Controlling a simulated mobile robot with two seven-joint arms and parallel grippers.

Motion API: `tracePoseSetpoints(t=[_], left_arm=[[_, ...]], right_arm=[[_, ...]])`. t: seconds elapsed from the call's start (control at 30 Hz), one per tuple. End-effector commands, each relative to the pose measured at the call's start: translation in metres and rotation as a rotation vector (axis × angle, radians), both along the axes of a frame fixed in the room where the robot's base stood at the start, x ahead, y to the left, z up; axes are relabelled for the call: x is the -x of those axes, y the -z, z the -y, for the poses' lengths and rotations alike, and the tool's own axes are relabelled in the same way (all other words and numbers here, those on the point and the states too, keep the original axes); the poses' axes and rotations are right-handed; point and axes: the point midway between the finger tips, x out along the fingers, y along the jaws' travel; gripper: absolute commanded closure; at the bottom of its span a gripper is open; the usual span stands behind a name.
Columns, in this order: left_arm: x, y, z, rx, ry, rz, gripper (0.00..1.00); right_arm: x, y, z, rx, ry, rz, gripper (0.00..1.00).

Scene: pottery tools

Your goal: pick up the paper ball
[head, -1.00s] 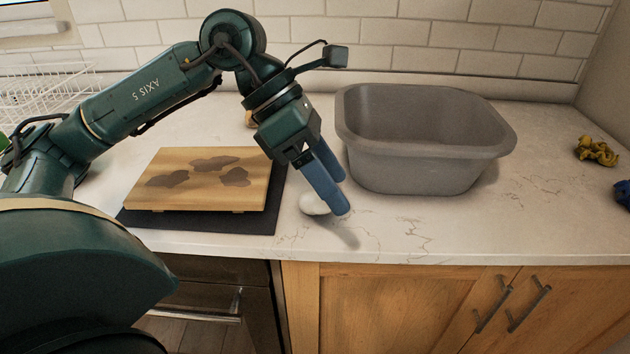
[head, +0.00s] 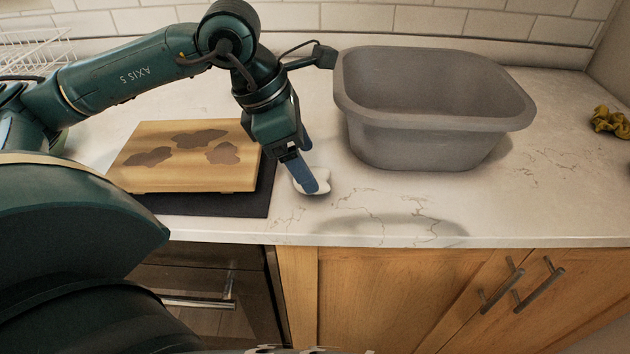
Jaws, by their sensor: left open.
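The paper ball (head: 324,184) is a small white lump on the pale counter, between the wooden board and the grey tub. My left gripper (head: 311,182) points down at it with blue fingers. The nearer finger crosses in front of the ball and hides part of it; the other finger is mostly hidden behind. The gripper is open, and I cannot tell whether a finger touches the ball. My right gripper is not in view.
A grey tub (head: 430,135) stands close to the right of the gripper. A wooden board (head: 190,178) with dark patches lies on a dark mat (head: 232,203) to the left. A yellow crumpled thing (head: 610,122) is at far right. The front counter strip is clear.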

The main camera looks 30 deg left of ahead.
Motion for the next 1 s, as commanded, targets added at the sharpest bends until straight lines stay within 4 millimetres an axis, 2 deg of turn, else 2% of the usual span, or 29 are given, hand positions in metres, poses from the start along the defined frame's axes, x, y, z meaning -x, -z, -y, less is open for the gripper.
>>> tracePoseSetpoints(t=[0.3,0.6,1.0], left_arm=[[-0.009,0.041,0.013,0.001,0.002,-0.002,0.26],[-0.010,0.046,0.015,0.001,0.001,-0.001,0.26],[-0.010,0.045,0.014,0.000,0.001,0.000,0.59]], right_arm=[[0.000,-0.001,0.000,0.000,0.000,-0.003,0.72],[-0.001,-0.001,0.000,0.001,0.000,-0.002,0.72],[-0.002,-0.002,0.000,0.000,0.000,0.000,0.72]])
